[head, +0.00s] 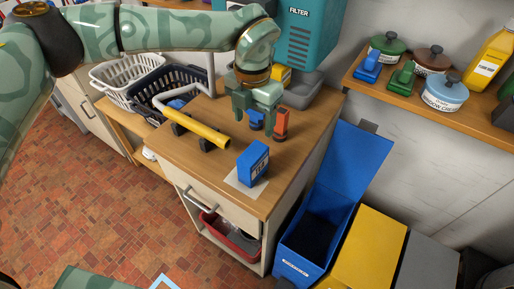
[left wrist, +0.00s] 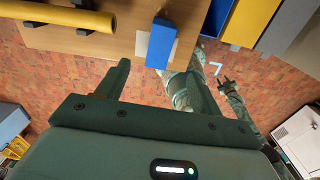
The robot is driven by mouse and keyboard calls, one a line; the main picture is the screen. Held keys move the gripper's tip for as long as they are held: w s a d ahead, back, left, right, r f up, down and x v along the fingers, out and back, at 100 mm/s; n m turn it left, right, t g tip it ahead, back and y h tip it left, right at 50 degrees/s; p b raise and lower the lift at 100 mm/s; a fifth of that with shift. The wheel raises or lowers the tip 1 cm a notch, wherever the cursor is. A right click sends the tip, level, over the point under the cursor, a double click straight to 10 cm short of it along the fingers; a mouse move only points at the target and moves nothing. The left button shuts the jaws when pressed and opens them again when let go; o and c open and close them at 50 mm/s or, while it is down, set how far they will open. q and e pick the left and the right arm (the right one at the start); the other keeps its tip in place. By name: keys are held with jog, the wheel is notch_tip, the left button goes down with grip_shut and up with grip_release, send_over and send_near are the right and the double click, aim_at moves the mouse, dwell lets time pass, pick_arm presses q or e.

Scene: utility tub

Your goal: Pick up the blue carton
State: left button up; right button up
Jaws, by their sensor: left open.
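The blue carton (head: 254,162) stands upright on a white sheet (head: 242,183) near the front right corner of the wooden counter. In the left wrist view the carton (left wrist: 160,44) lies beyond the fingertips, roughly centred between them. My left gripper (head: 254,121) is open and empty, above the counter and farther back than the carton, pointing down. Its two fingers (left wrist: 158,70) show apart in the left wrist view, with a gap between them and the carton. My other arm shows small in that view, with a dark forked end (left wrist: 227,84); its jaw state is too small to tell.
A yellow cylinder (head: 200,129) on black holders lies left of the carton. An orange item (head: 281,124) and a small blue item stand behind the gripper. Baskets (head: 170,88) are at the back left. An open blue bin (head: 310,235) and a yellow bin (head: 366,250) stand right of the counter.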

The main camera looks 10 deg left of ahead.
pick_arm(q)
send_over(256, 152)
notch_tip(256, 152, down, 5)
jog(key=shift+r, duration=0.2)
notch_tip(256, 152, down, 5)
jog(key=shift+f+b, duration=0.15)
jog(key=shift+b, duration=0.25)
jog(key=shift+f, duration=0.6)
jog(key=f, duration=0.4)
jog(key=shift+s+a+f, duration=0.2)
jog(key=shift+a, duration=0.15)
jog(key=shift+f, duration=0.4)
jog(key=shift+r, duration=0.1)
jog(key=c, duration=1)
pick_arm(e)
jog(key=shift+s+f, duration=0.3)
jog(key=shift+s, duration=0.25)
jog(key=shift+s+f, duration=0.3)
jog(key=shift+s, duration=0.25)
